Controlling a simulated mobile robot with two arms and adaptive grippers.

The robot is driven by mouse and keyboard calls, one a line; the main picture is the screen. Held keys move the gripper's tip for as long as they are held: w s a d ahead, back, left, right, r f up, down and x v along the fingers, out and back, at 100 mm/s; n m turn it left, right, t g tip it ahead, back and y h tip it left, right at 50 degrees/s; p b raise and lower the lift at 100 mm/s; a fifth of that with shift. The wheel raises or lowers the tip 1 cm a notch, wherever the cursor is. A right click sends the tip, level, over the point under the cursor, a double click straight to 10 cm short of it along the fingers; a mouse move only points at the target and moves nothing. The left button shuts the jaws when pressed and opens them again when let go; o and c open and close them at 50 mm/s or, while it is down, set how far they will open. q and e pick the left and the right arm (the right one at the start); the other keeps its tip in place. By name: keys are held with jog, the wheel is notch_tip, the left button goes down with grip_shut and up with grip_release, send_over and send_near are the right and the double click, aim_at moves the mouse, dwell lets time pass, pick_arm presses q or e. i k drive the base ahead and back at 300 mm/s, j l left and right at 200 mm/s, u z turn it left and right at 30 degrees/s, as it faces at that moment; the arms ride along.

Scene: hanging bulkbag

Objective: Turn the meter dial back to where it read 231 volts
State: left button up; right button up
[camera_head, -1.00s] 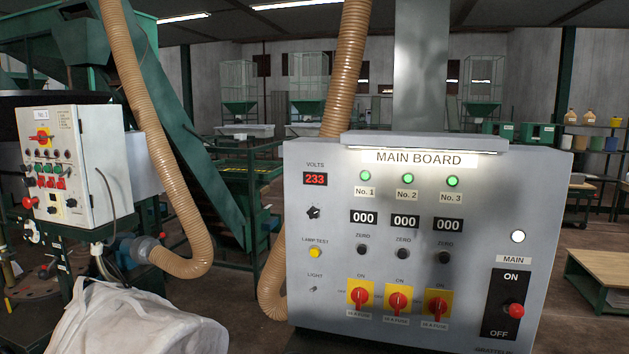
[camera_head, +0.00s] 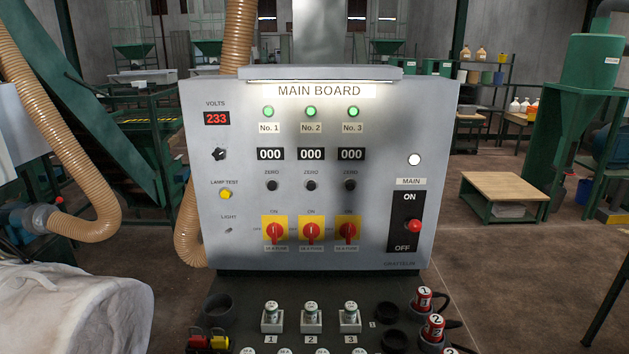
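The main board (camera_head: 380,110) is a grey cabinet in the middle of the head view. Its red volts display (camera_head: 217,118) at the upper left reads 233. The black meter dial (camera_head: 219,154) sits just below that display; its exact setting is too small to tell. Neither of my grippers is in view.
A white bag (camera_head: 70,310) is at the lower left, near a tan hose (camera_head: 100,228). A low wooden table (camera_head: 518,186) stands at the right, with open floor around it.

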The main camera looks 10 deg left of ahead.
aim_at(218, 153)
jog(key=k+l+u, duration=0.1)
jog(key=u, duration=0.7)
